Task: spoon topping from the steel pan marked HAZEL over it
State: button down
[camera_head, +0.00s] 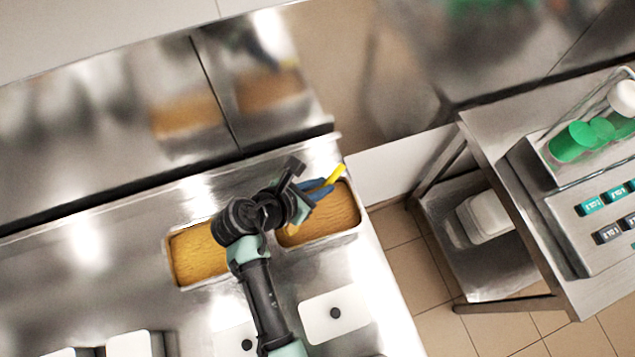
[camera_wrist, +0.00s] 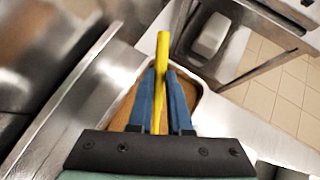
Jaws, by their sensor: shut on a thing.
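My gripper (camera_head: 318,190) is shut on a yellow-handled tool (camera_head: 336,174). In the wrist view the yellow handle (camera_wrist: 162,62) stands between the two blue fingers of my gripper (camera_wrist: 163,75) and sticks out past their tips. The tool's working end is mostly hidden; a bit of yellow shows below the fingers in the head view. My gripper is over the right one of two steel pans (camera_head: 359,226) filled with golden-brown topping (camera_head: 335,222). The left pan (camera_head: 175,272) holds similar topping (camera_head: 196,256). I can read no HAZEL mark on either pan.
White lids with black knobs (camera_head: 335,313) lie on the steel counter in front of the pans. To the right stands a steel table (camera_head: 500,130) with green tubs (camera_head: 572,142) and labelled teal and dark items (camera_head: 607,234). A white container (camera_head: 484,217) sits on its lower shelf.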

aim_at(333, 175)
jog(key=shift+w+d+r+g+y+p, duration=0.45)
jog(key=shift+w+d+g+y+p, duration=0.35)
jog(key=shift+p, duration=1.5)
jog(key=shift+w+d+g+y+p, duration=0.3)
jog(key=shift+y+p, duration=0.1)
jog(key=shift+p, duration=0.35)
